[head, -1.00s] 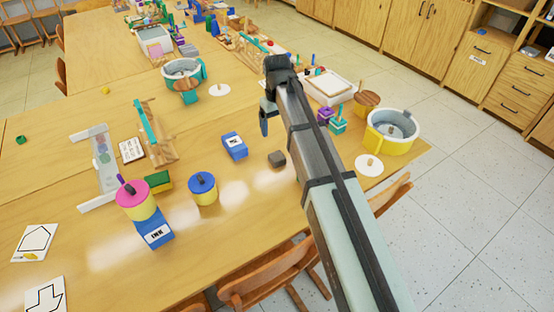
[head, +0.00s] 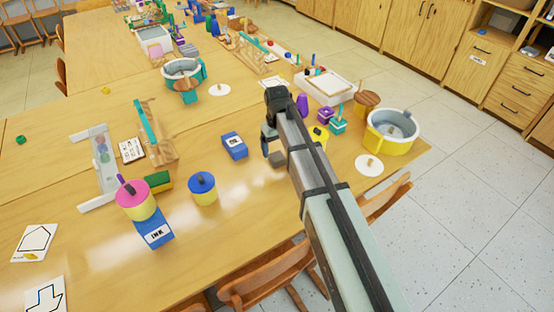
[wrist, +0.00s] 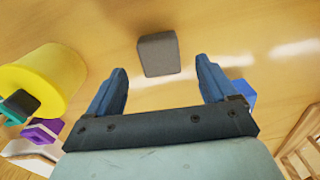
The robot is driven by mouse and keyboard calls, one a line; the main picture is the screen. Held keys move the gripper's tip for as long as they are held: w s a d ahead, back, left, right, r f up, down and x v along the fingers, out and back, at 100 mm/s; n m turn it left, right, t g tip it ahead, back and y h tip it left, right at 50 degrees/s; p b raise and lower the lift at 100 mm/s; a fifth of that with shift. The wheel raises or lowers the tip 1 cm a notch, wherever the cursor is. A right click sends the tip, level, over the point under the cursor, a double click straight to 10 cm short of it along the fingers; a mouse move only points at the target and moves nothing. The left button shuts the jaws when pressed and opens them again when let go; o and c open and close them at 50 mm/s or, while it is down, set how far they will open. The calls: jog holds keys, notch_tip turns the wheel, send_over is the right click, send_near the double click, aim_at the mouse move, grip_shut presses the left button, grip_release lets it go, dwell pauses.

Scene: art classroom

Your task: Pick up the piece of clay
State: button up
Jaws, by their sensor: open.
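The piece of clay is a small dark grey block (head: 278,160) lying on the wooden table. In the head view my gripper and arm partly cover it. In the wrist view the clay (wrist: 158,54) lies beyond my fingertips, between their lines and a little left of the middle. My gripper (wrist: 160,80) is open with two blue fingers spread apart and nothing between them. In the head view my gripper (head: 265,142) is just above and left of the clay; I cannot tell its exact height over the table.
A yellow cylinder (wrist: 42,82) stands left of my fingers in the wrist view. A blue ink box (head: 235,146) lies left of the clay in the head view. A blue-lidded yellow jar (head: 202,188) stands further left. The table in front of the clay is clear.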

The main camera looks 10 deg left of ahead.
aim_at(277, 156)
jog(key=shift+f, duration=1.85)
jog(key=shift+c, duration=0.5)
jog(key=c, duration=1.1)
jog(key=shift+c, duration=0.2)
jog(key=shift+r, duration=0.15)
